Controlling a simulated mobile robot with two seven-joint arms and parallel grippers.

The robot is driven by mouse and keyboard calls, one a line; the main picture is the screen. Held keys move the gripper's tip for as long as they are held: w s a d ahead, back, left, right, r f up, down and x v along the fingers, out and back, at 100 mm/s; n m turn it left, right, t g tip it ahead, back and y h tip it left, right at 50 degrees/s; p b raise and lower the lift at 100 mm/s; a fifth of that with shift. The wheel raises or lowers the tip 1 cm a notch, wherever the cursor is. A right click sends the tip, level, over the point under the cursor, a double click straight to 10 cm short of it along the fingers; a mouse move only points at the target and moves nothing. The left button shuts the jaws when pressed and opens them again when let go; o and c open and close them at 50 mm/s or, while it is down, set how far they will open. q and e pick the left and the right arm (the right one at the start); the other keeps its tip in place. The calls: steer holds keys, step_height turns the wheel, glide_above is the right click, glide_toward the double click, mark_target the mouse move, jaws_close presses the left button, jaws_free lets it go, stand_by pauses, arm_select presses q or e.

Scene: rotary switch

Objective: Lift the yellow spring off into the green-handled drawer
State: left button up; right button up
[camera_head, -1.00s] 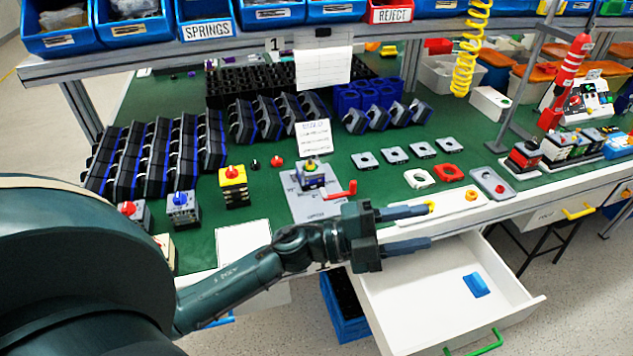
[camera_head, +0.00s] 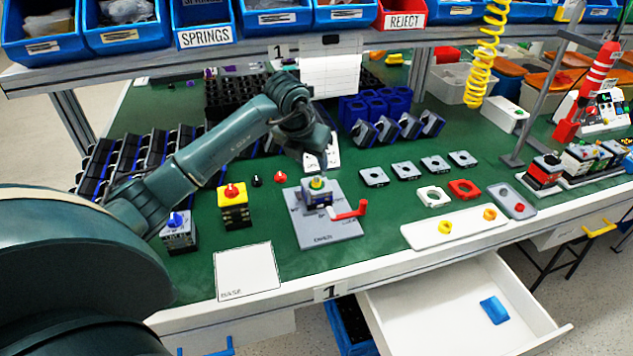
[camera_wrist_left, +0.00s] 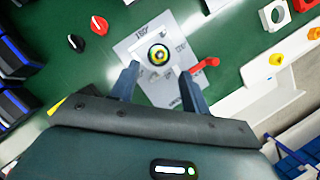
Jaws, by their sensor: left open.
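A small yellow ring (camera_head: 317,183), which looks like the yellow spring, sits on top of the switch body (camera_head: 318,196) on the grey fixture plate (camera_head: 335,228). In the left wrist view the ring (camera_wrist_left: 158,54) surrounds a dark centre. My left gripper (camera_head: 322,163) is just above the switch, pointing down. In the left wrist view its fingers (camera_wrist_left: 160,70) are apart, with nothing between them, and the ring lies just beyond the tips. My right gripper is not in view.
A red crank (camera_head: 348,209) sticks out beside the switch. A blue block (camera_head: 494,309) lies in the drawer. A yellow coiled cord (camera_head: 483,55) hangs at the upper right.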

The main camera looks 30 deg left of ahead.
mark_target(315, 178)
arm_select(q)
steer(key=shift+s+p+x, duration=0.2)
steer(key=shift+x, duration=1.6)
steer(key=shift+s+p+x, duration=0.2)
steer(key=shift+x, duration=1.55)
steer(key=shift+f, duration=0.2)
steer(key=shift+c, duration=0.5)
jaws_close()
